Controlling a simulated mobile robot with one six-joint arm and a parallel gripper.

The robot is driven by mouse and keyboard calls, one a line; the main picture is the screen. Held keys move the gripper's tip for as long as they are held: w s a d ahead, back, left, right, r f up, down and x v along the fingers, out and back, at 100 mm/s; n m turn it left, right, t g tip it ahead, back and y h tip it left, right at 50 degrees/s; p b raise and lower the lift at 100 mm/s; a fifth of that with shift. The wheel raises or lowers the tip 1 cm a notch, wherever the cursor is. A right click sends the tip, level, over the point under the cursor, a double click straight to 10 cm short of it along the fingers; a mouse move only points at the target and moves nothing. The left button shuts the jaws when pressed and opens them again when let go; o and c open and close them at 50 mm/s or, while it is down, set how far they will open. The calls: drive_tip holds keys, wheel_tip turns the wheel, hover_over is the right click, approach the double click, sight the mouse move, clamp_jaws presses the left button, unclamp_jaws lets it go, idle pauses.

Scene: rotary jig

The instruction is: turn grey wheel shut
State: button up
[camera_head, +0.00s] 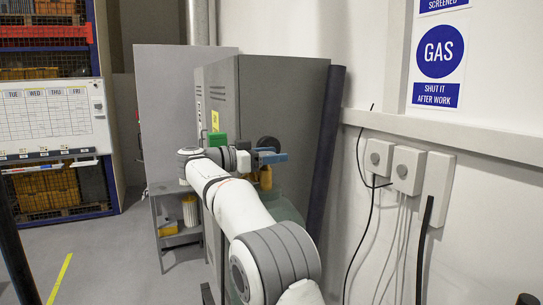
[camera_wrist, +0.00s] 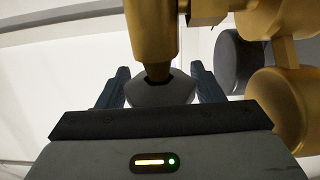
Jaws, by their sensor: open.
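In the wrist view, a grey wheel (camera_wrist: 160,93) sits on the end of a brass valve stem (camera_wrist: 152,30). My gripper (camera_wrist: 160,72) is open, with one dark blue finger on each side of the grey wheel. I cannot tell whether either finger touches it. The stem hides part of the wheel. In the head view, my gripper (camera_head: 272,158) is at the end of the white arm, in front of the grey cabinet, beside a small brass part (camera_head: 265,178). The grey wheel cannot be made out there.
A second, darker round knob (camera_wrist: 234,60) and more brass body (camera_wrist: 280,105) are close on the right in the wrist view. A grey cabinet (camera_head: 285,95) stands behind the arm. Wall sockets (camera_head: 408,170) with hanging cables are on the right. Floor at left is clear.

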drive_tip(key=b+v, duration=0.1)
drive_tip(key=v, duration=0.6)
drive_tip(key=shift+a, duration=0.3)
drive_tip(key=shift+s, duration=0.1)
